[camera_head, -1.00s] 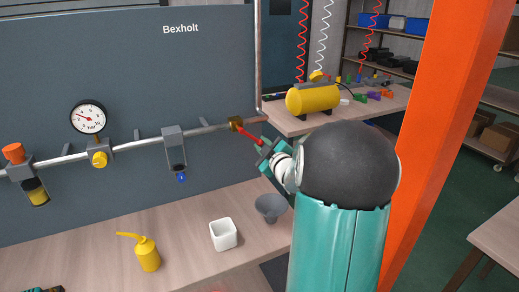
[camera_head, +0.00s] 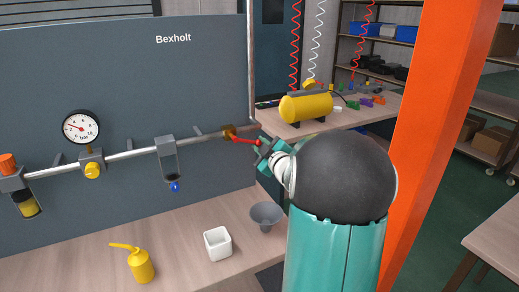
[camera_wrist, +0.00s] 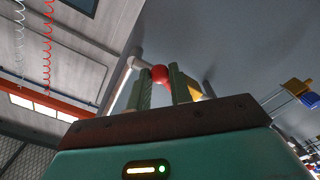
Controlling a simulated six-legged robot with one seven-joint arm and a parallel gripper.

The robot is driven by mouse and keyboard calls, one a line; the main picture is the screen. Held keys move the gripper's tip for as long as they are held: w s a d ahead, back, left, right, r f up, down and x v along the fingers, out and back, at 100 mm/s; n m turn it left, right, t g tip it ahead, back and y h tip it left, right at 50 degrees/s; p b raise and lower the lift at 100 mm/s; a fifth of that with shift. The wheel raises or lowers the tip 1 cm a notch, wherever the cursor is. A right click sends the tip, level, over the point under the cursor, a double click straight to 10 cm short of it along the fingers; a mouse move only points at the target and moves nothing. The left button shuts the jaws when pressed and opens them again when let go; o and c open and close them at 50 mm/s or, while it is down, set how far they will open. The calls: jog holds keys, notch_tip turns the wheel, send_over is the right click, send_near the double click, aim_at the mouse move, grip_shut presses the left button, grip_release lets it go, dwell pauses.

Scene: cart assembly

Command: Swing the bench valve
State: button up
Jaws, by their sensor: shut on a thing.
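The bench valve (camera_head: 229,132) is a brass body on the grey pipe near the right edge of the dark panel. Its red lever (camera_head: 245,139) points right and slightly down in the head view. My teal gripper (camera_head: 262,145) is at the lever's outer end. In the wrist view, the lever's red rounded end (camera_wrist: 160,73) sits between the two green fingers of my gripper (camera_wrist: 161,88), which are shut on it. My dark, rounded arm link hides part of the bench to the right.
The pipe carries a gauge (camera_head: 81,127) and filter units. A yellow oil can (camera_head: 141,265), a white cup (camera_head: 217,244) and a grey funnel (camera_head: 266,215) stand on the bench below. An orange post (camera_head: 440,130) rises close to my arm's right.

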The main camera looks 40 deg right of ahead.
jog(key=shift+r, duration=0.1)
jog(key=shift+o, duration=0.2)
jog(key=shift+d+r, duration=0.25)
jog(key=shift+r, duration=0.95)
jog(key=o, duration=0.8)
jog(key=shift+s+a, duration=0.1)
jog(key=shift+o, duration=0.2)
jog(key=shift+s, duration=0.1)
jog(key=v, duration=1.3)
jog(key=shift+s, duration=0.25)
